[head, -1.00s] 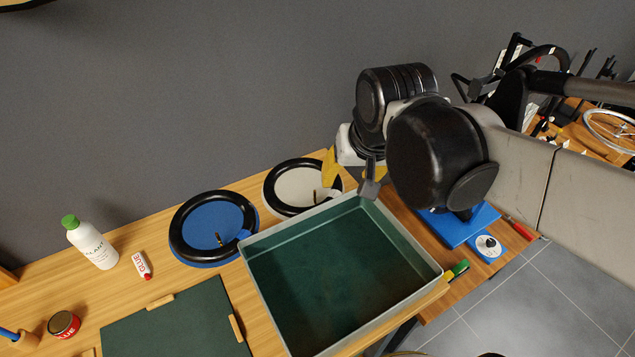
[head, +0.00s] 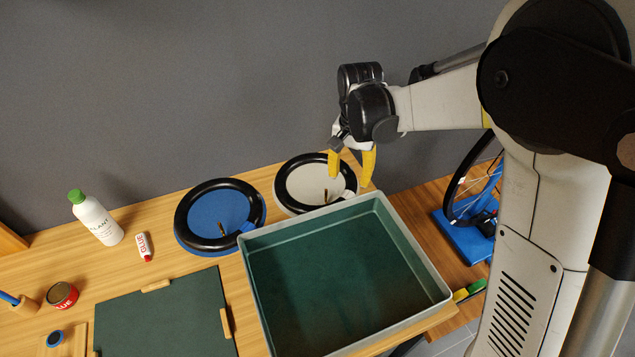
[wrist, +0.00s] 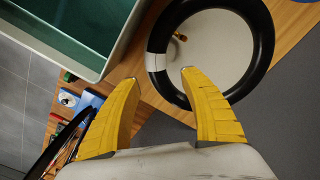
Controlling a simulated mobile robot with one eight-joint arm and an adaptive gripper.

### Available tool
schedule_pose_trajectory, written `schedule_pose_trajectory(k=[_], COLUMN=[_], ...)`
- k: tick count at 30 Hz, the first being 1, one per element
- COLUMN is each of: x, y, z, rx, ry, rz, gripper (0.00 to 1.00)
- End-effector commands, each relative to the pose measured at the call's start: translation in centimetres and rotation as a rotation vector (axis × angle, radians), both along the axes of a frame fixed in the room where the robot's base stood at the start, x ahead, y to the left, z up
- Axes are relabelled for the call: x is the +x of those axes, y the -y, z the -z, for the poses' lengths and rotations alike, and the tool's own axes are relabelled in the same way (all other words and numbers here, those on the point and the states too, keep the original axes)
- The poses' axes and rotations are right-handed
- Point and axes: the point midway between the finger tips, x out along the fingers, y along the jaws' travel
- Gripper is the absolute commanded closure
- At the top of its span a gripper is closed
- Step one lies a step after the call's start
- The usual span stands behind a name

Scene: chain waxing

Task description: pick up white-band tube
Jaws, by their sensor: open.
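The white-band tube (head: 279,184) is a black ring with one white band, lying flat on a round white holder (head: 305,184). In the wrist view the tube (wrist: 264,50) is at the upper right, with its white band (wrist: 157,50) on the left side and a brass-coloured valve inside. My gripper (head: 350,182) is open and empty, with its yellow fingers pointing down by the right side of the tube. In the wrist view the fingertips (wrist: 160,79) are spread apart, close to the banded side. I cannot tell whether they touch the tube.
A green-lined tub (head: 432,270) stands just in front of the tube. A blue-band tube (head: 182,222) lies to the left on a blue holder. Further left are a white bottle (head: 98,222), a glue tube (head: 144,247) and a green mat (head: 165,318). The grey wall is behind.

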Motion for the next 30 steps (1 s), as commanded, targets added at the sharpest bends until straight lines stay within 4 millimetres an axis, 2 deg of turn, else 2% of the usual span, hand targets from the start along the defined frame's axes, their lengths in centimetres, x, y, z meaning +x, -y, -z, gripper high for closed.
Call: schedule_pose_trajectory(k=[1,8,15,23,28,30], x=[0.0,0.2,0.6,0.6,0.6,0.6], y=[0.0,0.3,0.8,0.8,0.8,0.8], z=[0.7,2.3,5.9,6.2,6.2,6.2], rx=[0.0,0.0,0.001,0.001,0.001,0.001], ry=[0.0,0.001,0.001,0.001,0.001,0.001], rz=[0.0,0.001,-0.001,-0.001,-0.001,-0.001], gripper=[0.48,0.48,0.48,0.48,0.98,1.0])
